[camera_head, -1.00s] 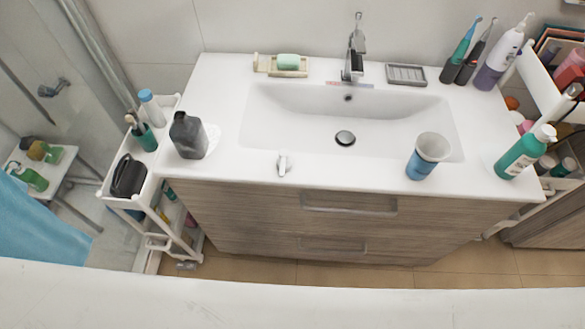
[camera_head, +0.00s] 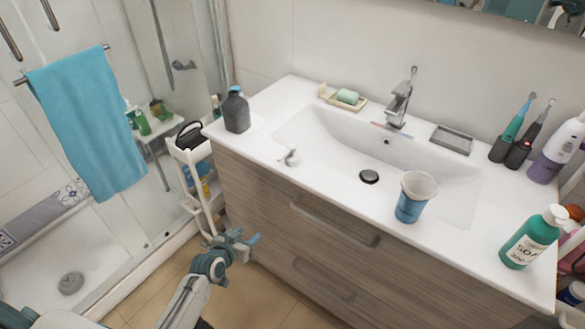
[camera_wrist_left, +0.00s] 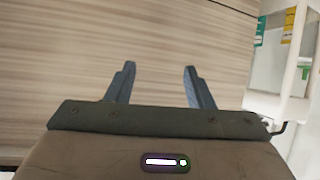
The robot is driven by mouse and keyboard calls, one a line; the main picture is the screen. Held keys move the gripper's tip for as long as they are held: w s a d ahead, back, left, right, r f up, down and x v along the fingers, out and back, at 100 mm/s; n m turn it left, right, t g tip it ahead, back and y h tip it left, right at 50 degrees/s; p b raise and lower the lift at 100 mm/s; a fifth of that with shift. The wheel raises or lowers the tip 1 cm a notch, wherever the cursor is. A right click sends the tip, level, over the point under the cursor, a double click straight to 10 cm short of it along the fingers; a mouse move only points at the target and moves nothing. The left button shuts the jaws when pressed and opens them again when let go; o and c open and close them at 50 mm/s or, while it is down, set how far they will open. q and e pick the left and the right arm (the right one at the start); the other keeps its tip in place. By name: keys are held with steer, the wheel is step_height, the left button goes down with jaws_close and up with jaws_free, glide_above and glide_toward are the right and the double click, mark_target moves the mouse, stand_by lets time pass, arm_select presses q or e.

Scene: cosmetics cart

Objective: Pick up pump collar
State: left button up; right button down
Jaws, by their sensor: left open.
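The pump collar (camera_head: 290,158) is a small white piece with a spout. It rests on the front edge of the white countertop, left of the basin, in the head view. My left gripper (camera_head: 243,240) is open and empty, below the counter's level in front of the wooden drawers. It is apart from the pump collar. In the left wrist view its two fingers (camera_wrist_left: 158,85) are spread before the wood-grain drawer front, with nothing between them. The pump collar does not show in the wrist view. My right gripper is not in view.
A dark grey bottle (camera_head: 236,112) stands left of the pump collar. A blue cup (camera_head: 411,201) stands right of it by the basin (camera_head: 340,150). A green soap bottle (camera_head: 531,240) is at the right. A white cart (camera_head: 187,154) stands beside the counter's left end.

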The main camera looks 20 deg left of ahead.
arm_select(q)
steer(key=w+d+r+m+t+h+b, duration=0.1)
steer(key=w+d+r+t+h, duration=0.15)
steer(key=r, duration=1.25)
steer(key=m+t+h+b, duration=0.1)
steer(key=m+t+h, duration=0.1)
glide_toward(289, 152)
steer(key=p+x, duration=0.1)
steer(key=x, duration=0.5)
steer(key=p+x, duration=0.1)
steer(key=x, duration=0.2)
steer(key=shift+w+a+f+p, duration=0.15)
steer(key=shift+w+f+p, duration=0.1)
steer(key=shift+w+p, duration=0.05)
steer(key=shift+w+f, duration=0.1)
steer(key=shift+w, duration=0.15)
steer(key=shift+c, duration=0.5)
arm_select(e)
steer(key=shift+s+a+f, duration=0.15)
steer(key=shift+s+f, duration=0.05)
arm_select(q)
steer(key=c, duration=0.7)
jaws_close()
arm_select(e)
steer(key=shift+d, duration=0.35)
